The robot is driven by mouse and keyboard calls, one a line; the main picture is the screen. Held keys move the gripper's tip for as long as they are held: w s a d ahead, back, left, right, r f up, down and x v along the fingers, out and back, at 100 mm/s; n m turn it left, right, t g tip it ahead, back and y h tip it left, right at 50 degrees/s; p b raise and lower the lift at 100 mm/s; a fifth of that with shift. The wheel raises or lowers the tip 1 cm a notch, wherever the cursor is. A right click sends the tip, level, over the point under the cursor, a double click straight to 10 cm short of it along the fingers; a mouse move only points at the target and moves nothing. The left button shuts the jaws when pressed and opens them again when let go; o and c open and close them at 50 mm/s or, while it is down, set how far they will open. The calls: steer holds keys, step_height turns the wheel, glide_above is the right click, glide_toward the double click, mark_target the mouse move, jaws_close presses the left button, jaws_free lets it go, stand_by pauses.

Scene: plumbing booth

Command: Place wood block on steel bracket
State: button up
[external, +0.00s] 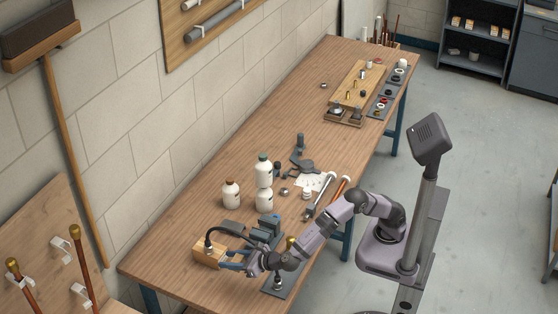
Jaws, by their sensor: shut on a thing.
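The wood block (207,257) is a light tan block near the front left of the workbench. My gripper (226,259) reaches it from the right, with its bluish fingers closed on the block's right end. Whether the block touches the bench or is slightly lifted cannot be told. I cannot identify the steel bracket with certainty. A small flat dark grey piece (232,228) lies just behind the block, and a blue-grey device (267,229) stands to its right. A black curved cable or hose at my wrist partly covers this area.
A wooden board with fittings (355,87) is at the far end.

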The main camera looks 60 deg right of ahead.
steer(key=shift+r, duration=0.15)
step_height(320, 180, up, 7)
steer(key=p, duration=0.3)
glide_above(232, 228)
steer(key=w+d, duration=0.1)
steer(key=w, duration=0.6)
steer(key=shift+s+d+f+b, duration=0.1)
steer(key=shift+f+b, duration=0.1)
steer(key=shift+f, duration=3.35)
steer(key=shift+s+f+b, duration=0.1)
steer(key=shift+f+b, duration=0.1)
steer(key=shift+f, duration=3.35)
steer(key=shift+f+b, duration=0.2)
steer(key=shift+b, duration=0.1)
steer(key=o, duration=1)
steer(key=shift+r, duration=0.15)
